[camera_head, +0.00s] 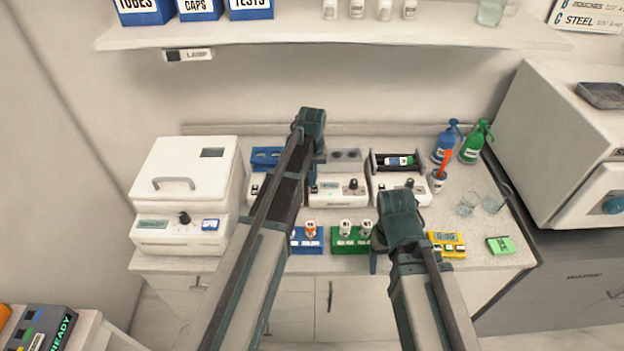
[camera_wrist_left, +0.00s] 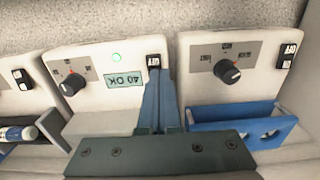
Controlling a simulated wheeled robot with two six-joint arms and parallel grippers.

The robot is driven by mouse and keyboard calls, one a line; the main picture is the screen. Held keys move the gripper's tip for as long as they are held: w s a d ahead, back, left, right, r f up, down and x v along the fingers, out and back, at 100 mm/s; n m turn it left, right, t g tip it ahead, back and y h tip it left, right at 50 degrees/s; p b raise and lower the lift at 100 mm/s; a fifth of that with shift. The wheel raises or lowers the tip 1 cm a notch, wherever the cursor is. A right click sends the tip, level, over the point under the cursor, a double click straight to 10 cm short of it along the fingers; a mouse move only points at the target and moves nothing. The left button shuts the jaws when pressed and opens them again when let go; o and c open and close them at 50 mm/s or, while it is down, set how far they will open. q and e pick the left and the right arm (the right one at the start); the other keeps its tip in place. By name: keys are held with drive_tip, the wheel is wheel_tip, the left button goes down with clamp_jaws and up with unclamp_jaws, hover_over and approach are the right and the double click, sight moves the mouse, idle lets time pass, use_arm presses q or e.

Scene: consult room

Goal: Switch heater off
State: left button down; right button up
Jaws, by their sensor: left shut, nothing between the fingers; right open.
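The heater is most likely the middle white bench unit (camera_head: 345,187), which has a display and a dark knob. In the left wrist view, upside down, this unit shows a lit green light (camera_wrist_left: 116,57), a display (camera_wrist_left: 124,80) reading about "40 OK", a knob (camera_wrist_left: 72,84) and a small black-and-white switch (camera_wrist_left: 154,60). My left gripper (camera_head: 316,155) is shut and empty over this unit. Its blue fingertips (camera_wrist_left: 154,72) are right at the switch; I cannot tell whether they touch it. My right gripper (camera_head: 382,238) is open, low near the counter's front edge.
A similar unit with a blue rack (camera_head: 268,157) stands left, and a tube roller (camera_head: 400,178) right. Blue (camera_head: 307,246) and green (camera_head: 351,246) vial racks, a yellow timer (camera_head: 447,244) and spray bottles (camera_head: 475,143) are close by. A shelf (camera_head: 300,36) hangs above.

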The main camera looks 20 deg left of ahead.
use_arm(q)
wheel_tip(320, 180, up, 13)
drive_tip(key=w+p, duration=0.2)
drive_tip(key=p, duration=1.1)
drive_tip(key=shift+w+a+r, duration=0.2)
drive_tip(key=shift+w+a, duration=0.05)
drive_tip(key=shift+a, duration=0.1)
drive_tip(key=shift+f, duration=0.1)
drive_tip(key=s+d+f+m+b, duration=0.2)
drive_tip(key=s+d+f+b, duration=0.2)
drive_tip(key=s, duration=0.4)
drive_tip(key=s+d+f+m+b, duration=0.2)
drive_tip(key=s+d+f+b, duration=0.3)
drive_tip(key=s, duration=0.4)
drive_tip(key=s+d+f+m+y+b, duration=0.1)
drive_tip(key=s+d+f+m+b, duration=0.2)
drive_tip(key=s, duration=0.5)
drive_tip(key=shift+s+d+f+b, duration=0.25)
drive_tip(key=shift+d+f+b, duration=0.5)
drive_tip(key=shift+d+b, duration=0.3)
